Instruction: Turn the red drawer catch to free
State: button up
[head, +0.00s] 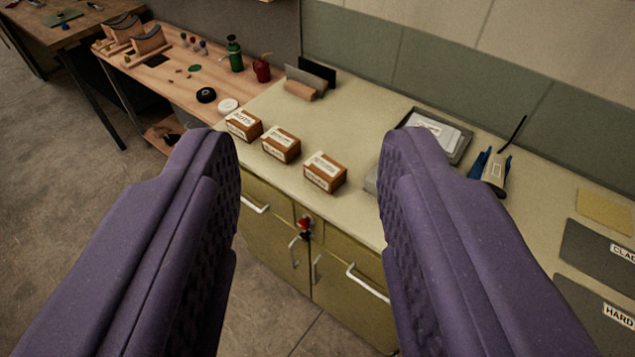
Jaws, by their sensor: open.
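The red drawer catch (305,223) is a small red knob on the front of the olive cabinet (279,242), just below the counter edge between two drawers. It shows in the gap between my fingers, farther off and apart from them. Its exact turn position is too small to tell. My gripper (308,160) has two purple padded fingers, spread wide and empty. The fingers hide parts of the cabinet front on both sides.
Several labelled brown boxes (324,172) stand along the counter's front edge (345,113). A grey tray (462,148) and a blue-handled tool (479,164) lie to the right. A wooden bench (178,75) holds bottles and tape at left. Silver handles (368,284) stick out from the cabinet. Open floor (60,160) lies left.

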aim_at(304, 224)
jog(key=i+j, duration=0.15)
jog(key=i, duration=0.4)
jog(key=i+j, duration=0.15)
jog(key=i, duration=0.45)
jog(key=l+z, duration=0.05)
